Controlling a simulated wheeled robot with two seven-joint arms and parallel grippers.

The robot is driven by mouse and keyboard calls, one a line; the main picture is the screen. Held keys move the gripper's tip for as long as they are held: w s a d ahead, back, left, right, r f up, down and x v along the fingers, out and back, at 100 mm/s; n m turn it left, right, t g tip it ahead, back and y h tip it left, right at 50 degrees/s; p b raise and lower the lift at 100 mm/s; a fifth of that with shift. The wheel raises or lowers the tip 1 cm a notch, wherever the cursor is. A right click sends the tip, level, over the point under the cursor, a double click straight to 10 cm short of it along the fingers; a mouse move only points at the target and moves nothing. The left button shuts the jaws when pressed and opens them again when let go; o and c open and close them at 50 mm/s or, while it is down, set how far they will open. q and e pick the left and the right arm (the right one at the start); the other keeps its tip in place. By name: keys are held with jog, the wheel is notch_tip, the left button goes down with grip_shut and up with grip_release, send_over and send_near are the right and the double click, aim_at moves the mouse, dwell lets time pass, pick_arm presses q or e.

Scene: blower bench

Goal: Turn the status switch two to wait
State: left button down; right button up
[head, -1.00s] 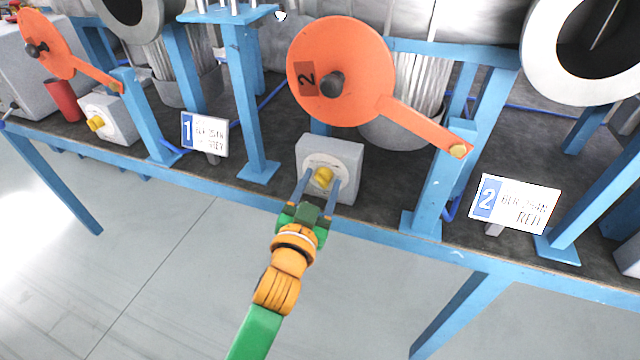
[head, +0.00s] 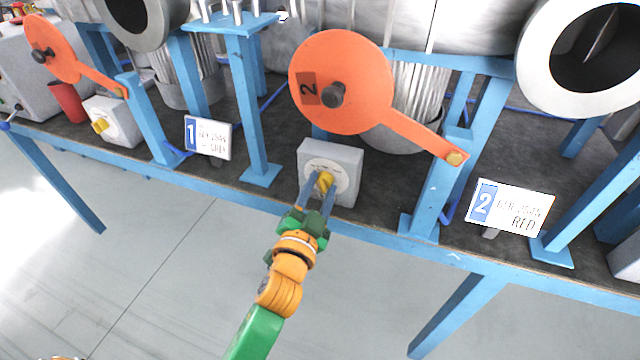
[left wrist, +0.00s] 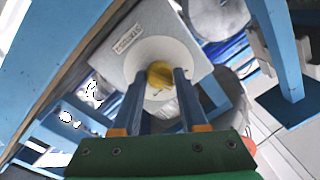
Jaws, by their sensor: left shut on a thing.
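Status switch two is a grey box (head: 345,160) with a pale round dial and a yellow knob (head: 325,181), on the bench front below the orange disc marked 2. My left gripper (head: 319,185) reaches up from below, with its two blue fingers closed on the yellow knob. The left wrist view shows the knob (left wrist: 160,74) between the fingertips and the white dial (left wrist: 172,50) around it. The dial's lettering is too small to read. The knob looks tilted in the head view. My right gripper is not in view.
The orange disc (head: 345,75) with its lever arm stands above the switch. A sign with 2 (head: 508,207) is at right, a sign with 1 (head: 207,137) at left. Another switch box (head: 112,121) with a yellow knob is farther left. Blue posts flank the switch.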

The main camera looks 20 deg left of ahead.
pick_arm(q)
jog(key=shift+f+m+p, duration=0.1)
jog(key=shift+m+p, duration=0.35)
jog(key=shift+m, duration=1.75)
jog(key=shift+c, duration=2.3)
grip_release()
jog(key=s+b, duration=0.1)
jog(key=s, duration=0.6)
jog(key=shift+f, duration=0.15)
